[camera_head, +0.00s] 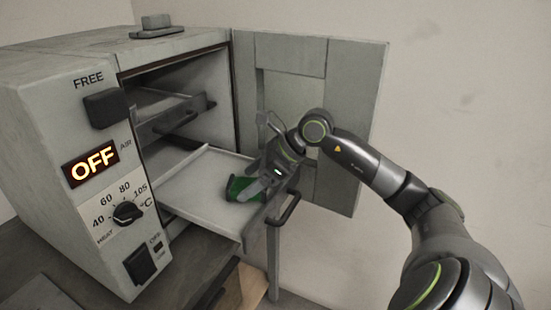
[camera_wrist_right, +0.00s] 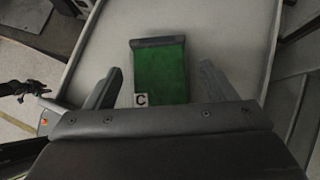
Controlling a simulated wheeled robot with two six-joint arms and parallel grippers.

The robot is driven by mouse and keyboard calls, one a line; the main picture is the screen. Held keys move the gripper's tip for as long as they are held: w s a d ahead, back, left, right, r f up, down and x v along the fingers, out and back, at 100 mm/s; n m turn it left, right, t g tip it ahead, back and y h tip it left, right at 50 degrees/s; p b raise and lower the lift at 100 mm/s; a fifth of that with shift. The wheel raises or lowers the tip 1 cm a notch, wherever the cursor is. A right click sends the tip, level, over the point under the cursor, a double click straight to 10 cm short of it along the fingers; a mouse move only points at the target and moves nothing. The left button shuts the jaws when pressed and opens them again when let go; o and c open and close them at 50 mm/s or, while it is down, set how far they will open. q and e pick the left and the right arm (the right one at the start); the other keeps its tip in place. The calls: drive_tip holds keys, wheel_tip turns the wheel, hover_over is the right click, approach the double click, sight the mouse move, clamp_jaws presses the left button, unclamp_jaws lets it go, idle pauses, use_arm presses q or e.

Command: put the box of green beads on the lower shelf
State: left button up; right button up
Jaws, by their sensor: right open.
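The box of green beads (camera_head: 236,188) sits on the pulled-out lower shelf (camera_head: 190,184), near its front end. In the right wrist view the box (camera_wrist_right: 160,72) shows a green face, a dark strip along its far edge and a label "C". My right gripper (camera_head: 250,184) is over the front of the shelf at the box. Its jaws are open, one finger on each side of the box, with gaps showing in the wrist view. The gripper hides part of the box in the head view.
The grey oven (camera_head: 70,190) has its door (camera_head: 345,120) swung open to the right, behind my right arm. The upper shelf (camera_head: 150,103) is inside, above the lower one. A handle (camera_head: 285,208) sticks out at the lower shelf's front. The oven display reads OFF.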

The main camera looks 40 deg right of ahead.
drive_tip(key=v, duration=0.6)
drive_tip(key=shift+f, duration=0.1)
drive_tip(key=shift+v, duration=0.8)
drive_tip(key=shift+s+d+r, duration=0.3)
drive_tip(key=shift+s, duration=0.1)
drive_tip(key=shift+s+d+r, duration=0.3)
drive_tip(key=shift+r, duration=0.2)
drive_tip(key=shift+d+r, duration=0.1)
drive_tip(key=shift+r, duration=0.15)
